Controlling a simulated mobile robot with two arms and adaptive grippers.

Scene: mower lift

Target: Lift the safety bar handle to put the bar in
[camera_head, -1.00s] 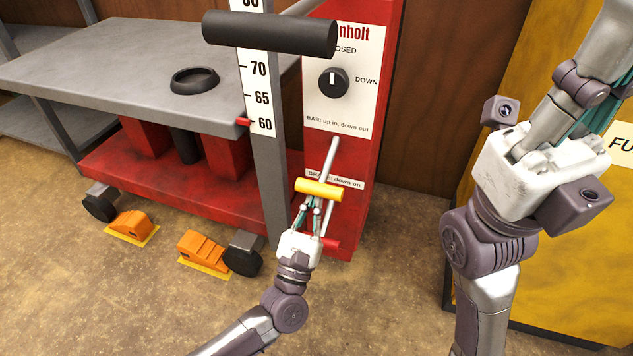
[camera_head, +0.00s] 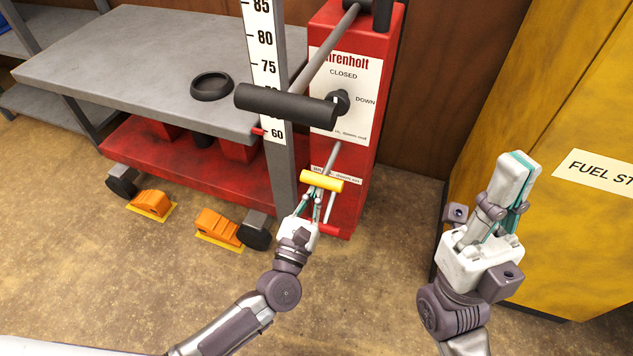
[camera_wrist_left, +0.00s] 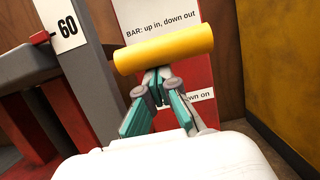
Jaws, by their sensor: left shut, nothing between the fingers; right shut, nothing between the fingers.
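The yellow handle (camera_head: 322,181), which I take for the safety bar handle, is a short horizontal cylinder at the front of the red column (camera_head: 355,205). It stands below the sign reading "BAR: up in, down out", and a grey rod rises behind it. My left gripper (camera_head: 312,195) is shut and empty, with its fingertips just under the handle. In the left wrist view the fingertips (camera_wrist_left: 157,76) meet the underside of the yellow handle (camera_wrist_left: 165,49) near its middle; whether they touch cannot be told. My right gripper (camera_head: 520,162) is shut and empty at right, away from the column.
A black crossbar handle (camera_head: 285,103) juts out above my left gripper. A black knob (camera_head: 342,100) and red lower lever (camera_head: 327,229) are on the column. The grey lift table (camera_head: 150,60), orange chocks (camera_head: 218,226) and yellow fuel cabinet (camera_head: 560,230) stand around. Floor in front is clear.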

